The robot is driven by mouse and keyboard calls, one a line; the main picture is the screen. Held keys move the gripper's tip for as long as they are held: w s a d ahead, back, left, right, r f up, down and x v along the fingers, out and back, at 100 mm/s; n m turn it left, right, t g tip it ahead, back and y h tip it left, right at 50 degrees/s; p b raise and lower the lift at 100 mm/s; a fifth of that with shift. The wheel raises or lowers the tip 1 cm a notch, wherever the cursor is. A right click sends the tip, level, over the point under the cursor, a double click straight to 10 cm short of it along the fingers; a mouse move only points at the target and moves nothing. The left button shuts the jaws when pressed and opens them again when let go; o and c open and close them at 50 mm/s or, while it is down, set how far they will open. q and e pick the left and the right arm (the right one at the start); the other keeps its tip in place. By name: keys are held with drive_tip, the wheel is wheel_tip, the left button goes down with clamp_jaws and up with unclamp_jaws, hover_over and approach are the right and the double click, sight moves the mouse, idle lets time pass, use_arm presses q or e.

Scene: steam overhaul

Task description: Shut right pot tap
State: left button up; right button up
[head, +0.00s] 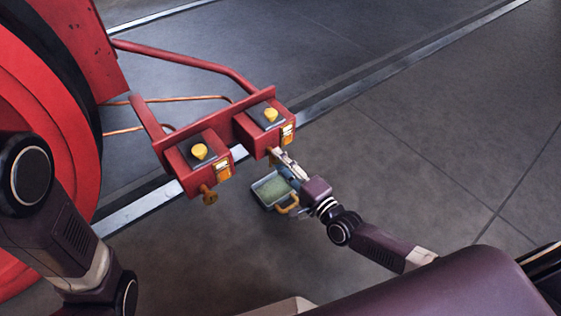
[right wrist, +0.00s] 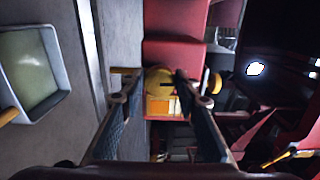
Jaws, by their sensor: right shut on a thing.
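Two red pots hang side by side on a red bracket, and the right pot (head: 263,128) is the farther one. Its brass tap (head: 272,156) is on its front face and is largely hidden by my right gripper (head: 279,155). In the right wrist view the round yellow tap (right wrist: 158,80) with a dark slot lies between the two fingers of the gripper (right wrist: 158,88), which is shut on it. The handle's exact angle is hard to tell. The left pot (head: 187,174) has its own brass tap (head: 209,196), untouched. My left gripper is out of view.
A pale tray (head: 258,199) with greenish contents and a yellow handle (head: 289,206) is below the right pot; it also shows in the right wrist view (right wrist: 54,50). A large red wheel (head: 40,110) stands at the left. The grey floor at the right is clear.

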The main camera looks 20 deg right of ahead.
idle(0.3)
drive_tip(key=o, duration=1.2)
drive_tip(key=shift+c, duration=0.2)
drive_tip(key=shift+s, duration=0.1)
drive_tip(key=v, duration=1.1)
drive_tip(key=shift+s+d, duration=0.15)
drive_tip(key=shift+s, duration=0.25)
